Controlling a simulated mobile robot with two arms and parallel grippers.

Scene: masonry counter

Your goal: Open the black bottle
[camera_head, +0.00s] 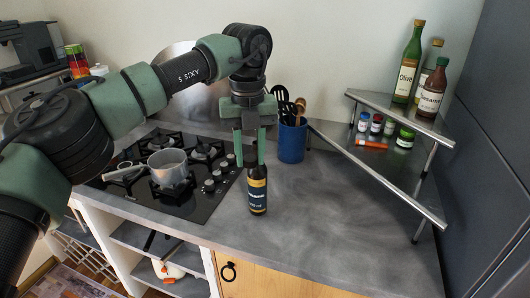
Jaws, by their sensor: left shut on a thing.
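The black bottle (257,188) stands upright on the grey counter, near its front edge and just right of the stove. It has a dark body and a yellow and black label. My left gripper (250,152) points down over the bottle from above. My right gripper is not in view.
A black gas stove (205,186) with a metal saucepan (168,167) lies left of the bottle. A blue utensil holder (292,143) stands behind it. A metal corner shelf (395,180) with bottles and small jars is at right. The counter's front right is clear.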

